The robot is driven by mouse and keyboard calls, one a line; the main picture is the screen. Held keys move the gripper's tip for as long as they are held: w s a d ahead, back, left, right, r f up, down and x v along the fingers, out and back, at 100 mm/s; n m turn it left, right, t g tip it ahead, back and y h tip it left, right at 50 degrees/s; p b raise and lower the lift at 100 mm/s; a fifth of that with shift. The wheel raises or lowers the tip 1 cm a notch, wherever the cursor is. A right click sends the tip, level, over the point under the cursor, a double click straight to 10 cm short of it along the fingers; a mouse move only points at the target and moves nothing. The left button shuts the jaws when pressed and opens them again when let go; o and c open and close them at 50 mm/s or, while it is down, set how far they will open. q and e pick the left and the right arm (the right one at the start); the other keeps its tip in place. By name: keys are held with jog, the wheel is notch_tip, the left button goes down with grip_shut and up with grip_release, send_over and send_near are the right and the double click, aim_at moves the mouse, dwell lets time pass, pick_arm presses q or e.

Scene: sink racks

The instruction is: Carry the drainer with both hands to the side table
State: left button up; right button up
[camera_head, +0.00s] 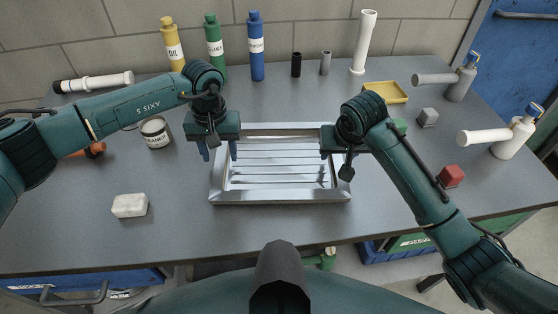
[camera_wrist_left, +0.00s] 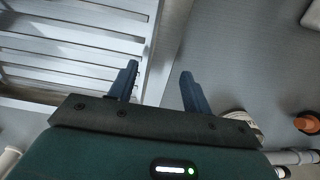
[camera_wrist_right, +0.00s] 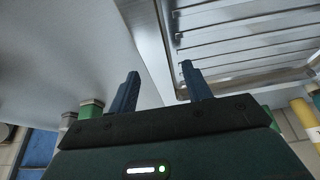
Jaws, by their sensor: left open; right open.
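The drainer (camera_head: 280,197) is a silver metal frame with slats, lying flat on the grey table. My left gripper (camera_head: 219,154) is open over its left side. In the left wrist view the drainer's side rim (camera_wrist_left: 160,45) runs between my left gripper's fingers (camera_wrist_left: 159,72). My right gripper (camera_head: 335,155) is open at the right side, its fingers partly hidden by the wrist in the head view. In the right wrist view the other rim (camera_wrist_right: 150,40) runs between the right fingers (camera_wrist_right: 160,72). Contact cannot be told. I cannot identify a separate side table.
A white block (camera_head: 130,206), a can (camera_head: 156,132) and a red cube (camera_head: 450,176) stand around the drainer. Yellow (camera_head: 172,45), green (camera_head: 214,45) and blue (camera_head: 256,50) bottles stand behind, with a yellow tray (camera_head: 386,93) at right. The table front is clear.

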pick_arm(q)
jog(key=shift+f, duration=0.25)
pick_arm(e)
jog(key=shift+w+f, duration=0.1)
jog(key=shift+f, duration=0.2)
pick_arm(q)
jog(key=shift+c, duration=0.2)
pick_arm(e)
jog(key=shift+c, duration=0.2)
pick_arm(q)
grip_shut()
pick_arm(e)
grip_shut()
jog(key=shift+r, duration=0.1)
